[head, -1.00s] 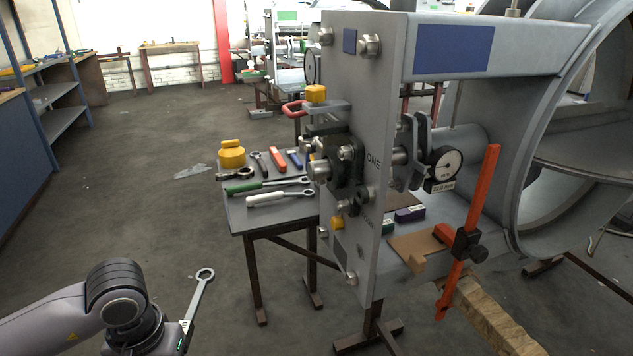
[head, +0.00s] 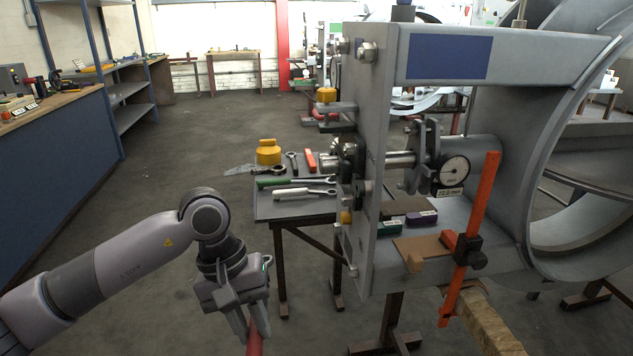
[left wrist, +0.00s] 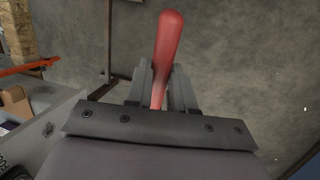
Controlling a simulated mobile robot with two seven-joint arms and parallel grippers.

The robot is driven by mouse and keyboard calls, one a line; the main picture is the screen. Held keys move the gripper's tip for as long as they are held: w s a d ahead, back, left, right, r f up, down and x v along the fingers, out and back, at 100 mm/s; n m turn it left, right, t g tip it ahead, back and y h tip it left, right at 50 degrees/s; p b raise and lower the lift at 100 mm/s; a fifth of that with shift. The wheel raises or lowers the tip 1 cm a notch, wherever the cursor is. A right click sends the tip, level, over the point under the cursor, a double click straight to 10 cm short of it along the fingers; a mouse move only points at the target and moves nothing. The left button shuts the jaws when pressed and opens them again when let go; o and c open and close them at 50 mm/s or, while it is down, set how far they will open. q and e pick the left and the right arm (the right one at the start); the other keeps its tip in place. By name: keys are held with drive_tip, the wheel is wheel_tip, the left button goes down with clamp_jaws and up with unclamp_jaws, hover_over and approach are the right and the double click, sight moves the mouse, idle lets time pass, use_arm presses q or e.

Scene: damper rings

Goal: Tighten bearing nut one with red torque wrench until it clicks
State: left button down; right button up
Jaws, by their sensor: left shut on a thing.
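My left gripper (head: 246,318) is shut on a red bar-shaped handle (head: 255,341), low in the head view and well to the left of the grey machine. The red handle (left wrist: 168,42) sticks out beyond the fingers in the left wrist view. The rest of that tool is hidden or out of frame. A shiny round fitting (head: 347,149), apparently the bearing nut, sits at the shaft's end on the left face of the machine's upright plate (head: 379,115). It shows nearly edge-on. The gripper and handle are apart from it. My right gripper is not in view.
A dial gauge (head: 454,171) sits by the shaft. An orange upright bar (head: 477,218) stands in front. Floor left is clear.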

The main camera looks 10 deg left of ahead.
use_arm(q)
drive_tip(key=w+d+r+n+t+h+b, duration=0.1)
drive_tip(key=w+d+r+n+t+h, duration=0.3)
drive_tip(key=r, duration=0.7)
drive_tip(key=w+d+r+n+t+h, duration=0.15)
drive_tip(key=r+h, duration=0.35)
drive_tip(key=r, duration=0.6)
drive_tip(key=w+d+r+n+t+h+b, duration=0.1)
drive_tip(key=w+d+r+n+t+h, duration=0.3)
drive_tip(key=r, duration=0.7)
drive_tip(key=d+m+g+h+p, duration=0.1)
drive_tip(key=d+g+p, duration=0.1)
drive_tip(key=d, duration=0.1)
drive_tip(key=shift+s+d+g, duration=0.1)
drive_tip(key=shift+g, duration=0.15)
drive_tip(key=shift+w+d+b, duration=0.2)
drive_tip(key=shift+d+b, duration=0.1)
drive_tip(key=shift+d, duration=0.15)
